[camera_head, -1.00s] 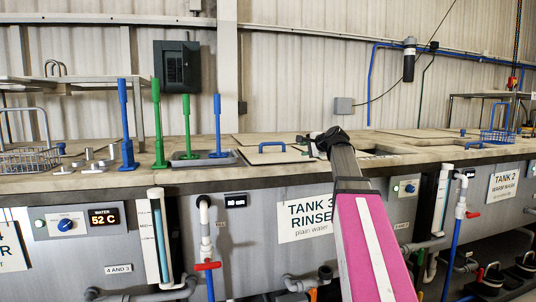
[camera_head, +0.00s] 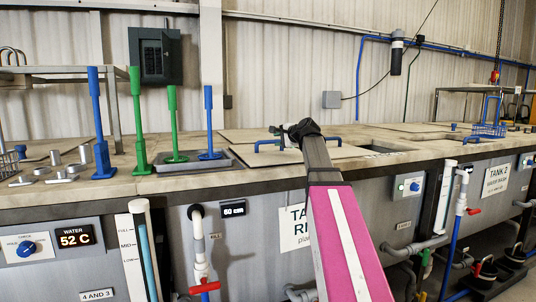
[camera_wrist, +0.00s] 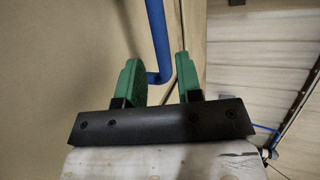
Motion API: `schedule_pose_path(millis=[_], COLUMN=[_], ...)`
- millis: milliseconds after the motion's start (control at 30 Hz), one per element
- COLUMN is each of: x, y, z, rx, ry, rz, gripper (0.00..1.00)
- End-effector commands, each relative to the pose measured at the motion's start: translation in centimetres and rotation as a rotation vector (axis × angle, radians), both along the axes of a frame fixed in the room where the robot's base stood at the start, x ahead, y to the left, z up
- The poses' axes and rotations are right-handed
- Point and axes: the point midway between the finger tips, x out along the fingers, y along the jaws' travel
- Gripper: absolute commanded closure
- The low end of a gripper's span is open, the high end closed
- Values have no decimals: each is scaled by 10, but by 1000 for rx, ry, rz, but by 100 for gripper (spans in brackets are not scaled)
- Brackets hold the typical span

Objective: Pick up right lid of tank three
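Tank three carries a sign (camera_head: 293,229) on its front. On its top, a pale lid with a blue handle (camera_head: 268,145) lies at the left. The right lid (camera_head: 345,152) lies beside it, and its blue handle (camera_head: 333,140) shows partly behind my arm. My gripper (camera_head: 277,130) is just above the lids in the head view, near the left handle. In the wrist view, my gripper's green fingers (camera_wrist: 160,75) are apart, with a blue handle (camera_wrist: 157,35) reaching between them. I cannot tell which handle this is, or whether it touches the fingers.
Blue and green upright posts (camera_head: 138,125) stand left of the lids, some by a shallow grey basin (camera_head: 190,164). A dark opening (camera_head: 380,149) lies right of the right lid. Pipes and valves run along the front.

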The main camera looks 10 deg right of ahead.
Motion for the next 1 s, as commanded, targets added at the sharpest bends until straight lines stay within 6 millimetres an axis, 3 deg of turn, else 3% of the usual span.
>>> schedule_pose_path(millis=[100,367,667,933,967,1000], x=[18,31,63,66,66,66], y=[9,18,39,42,42,42], z=[-6,-12,-23,-26,-26,-26], rx=[0,0,0,0,0,0], ry=[2,0,1,0,0,0], rz=[1,-1,0,-1,-1,-1], gripper=[67,67,67,67,70,83])
